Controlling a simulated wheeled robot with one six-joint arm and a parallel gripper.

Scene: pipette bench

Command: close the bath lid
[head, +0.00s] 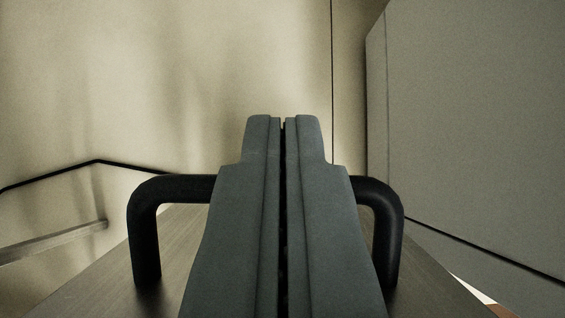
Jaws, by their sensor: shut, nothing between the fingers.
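A black U-shaped handle (145,230) stands on a dark, brownish panel (85,295), which looks like the bath lid. My gripper (284,122) is in the middle of the view, its two grey fingers shut together with only a thin dark slit between them. The fingers cross in front of the middle of the handle and hide it; the handle's two bends show on either side. I cannot tell whether the fingers touch the handle. The lid's hinge and the rest of the bath are not clearly visible.
A large grey flat-sided body (475,130) fills the right side. A beige surface (170,80) fills the back, with a thin dark seam. At left a pale bar (55,242) juts in below a thin black edge (97,162).

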